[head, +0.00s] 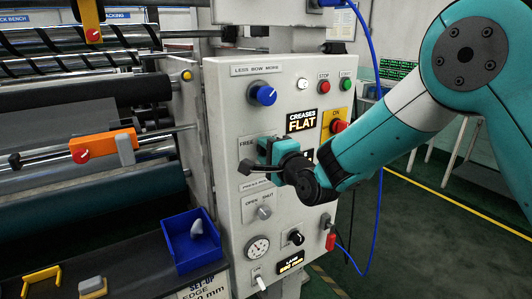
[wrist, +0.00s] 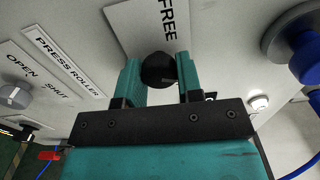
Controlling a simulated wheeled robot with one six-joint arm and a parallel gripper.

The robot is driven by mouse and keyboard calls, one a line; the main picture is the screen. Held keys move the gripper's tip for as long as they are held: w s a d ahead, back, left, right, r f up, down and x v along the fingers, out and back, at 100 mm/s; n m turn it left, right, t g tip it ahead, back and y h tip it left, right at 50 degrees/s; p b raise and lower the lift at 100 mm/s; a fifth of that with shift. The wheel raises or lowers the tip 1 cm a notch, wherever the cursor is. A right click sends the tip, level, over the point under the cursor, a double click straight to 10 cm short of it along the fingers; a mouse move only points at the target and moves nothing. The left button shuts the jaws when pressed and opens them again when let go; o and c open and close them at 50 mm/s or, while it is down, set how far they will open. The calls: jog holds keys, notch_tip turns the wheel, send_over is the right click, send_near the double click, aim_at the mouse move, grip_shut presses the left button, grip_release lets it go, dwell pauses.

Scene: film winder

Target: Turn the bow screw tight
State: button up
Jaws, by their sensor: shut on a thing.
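The bow screw shows in the wrist view as a black round knob (wrist: 158,68) beside the plate marked FREE (wrist: 168,20). My gripper (wrist: 158,78) has its two teal fingers closed on either side of this knob. In the head view my gripper (head: 267,152) reaches the panel from the right, and its fingers and body hide the screw and part of its label. The blue bow knob (head: 262,95), under the LESS BOW MORE label, is above my gripper and apart from it. The display (head: 301,121) reads CREASES FLAT.
The panel (head: 225,110) also carries a red stop button (head: 323,87), a green button (head: 346,84), a yellow-backed red switch (head: 338,126), the press roller knob (head: 264,213) and a gauge (head: 258,248). A blue cable (head: 375,60) hangs behind my arm. A blue bin (head: 192,240) is lower left.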

jog(key=shift+f+m, duration=0.15)
jog(key=shift+m, duration=3.65)
jog(key=o, duration=0.9)
jog(key=shift+s, duration=0.1)
jog(key=shift+b+v, duration=3.75)
jog(key=shift+v, duration=4.95)
